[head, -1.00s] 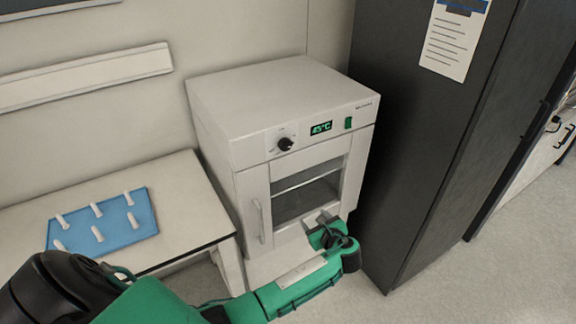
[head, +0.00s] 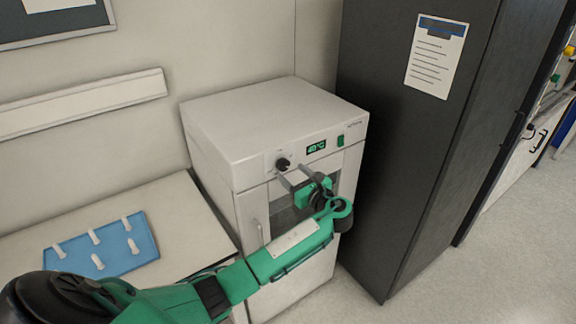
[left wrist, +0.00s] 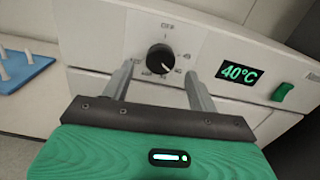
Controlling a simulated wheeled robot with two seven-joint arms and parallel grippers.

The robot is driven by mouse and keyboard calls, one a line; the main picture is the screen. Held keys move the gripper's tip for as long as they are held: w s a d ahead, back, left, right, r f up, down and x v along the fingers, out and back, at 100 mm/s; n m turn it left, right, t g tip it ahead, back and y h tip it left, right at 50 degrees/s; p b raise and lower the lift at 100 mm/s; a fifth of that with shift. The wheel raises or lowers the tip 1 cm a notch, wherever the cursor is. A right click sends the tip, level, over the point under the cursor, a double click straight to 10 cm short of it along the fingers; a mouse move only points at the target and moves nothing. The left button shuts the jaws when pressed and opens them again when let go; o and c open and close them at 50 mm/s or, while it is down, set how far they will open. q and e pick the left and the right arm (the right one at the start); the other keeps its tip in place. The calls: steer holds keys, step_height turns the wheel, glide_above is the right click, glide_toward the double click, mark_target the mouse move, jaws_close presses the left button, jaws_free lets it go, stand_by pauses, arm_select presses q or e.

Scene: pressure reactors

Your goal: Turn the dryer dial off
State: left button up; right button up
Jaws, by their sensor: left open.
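The dryer (head: 262,118) is a white cabinet with a windowed door and a top control panel. Its black round dial (head: 283,164) is at the panel's left; it also shows in the left wrist view (left wrist: 160,58), with a pale pointer mark toward the lower right. The green display (left wrist: 238,72) reads 40°C. My left gripper (head: 294,175) is open in front of the panel, just below and right of the dial in the head view. In the left wrist view its two fingers (left wrist: 156,80) stand either side of the dial, apart from it. My right gripper is not in view.
A green rocker switch (left wrist: 283,92) sits right of the display. A dark tall cabinet (head: 420,150) stands close on the dryer's right. A white table (head: 170,205) with a blue pegged mat (head: 105,262) is on the left. Floor is clear at the right.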

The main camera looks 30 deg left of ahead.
mark_target(285, 168)
arm_select(q)
steer(key=shift+x, duration=1.2)
steer(key=shift+w+a+p, duration=0.2)
steer(key=shift+a+p, duration=0.1)
steer(key=shift+a, duration=0.15)
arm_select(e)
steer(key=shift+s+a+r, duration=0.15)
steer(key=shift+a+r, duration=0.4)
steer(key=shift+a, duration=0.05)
arm_select(q)
steer(key=c, duration=1)
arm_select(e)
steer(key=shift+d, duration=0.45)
arm_select(q)
steer(key=shift+f, duration=0.1)
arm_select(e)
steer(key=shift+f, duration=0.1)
arm_select(q)
steer(key=shift+n, duration=0.3)
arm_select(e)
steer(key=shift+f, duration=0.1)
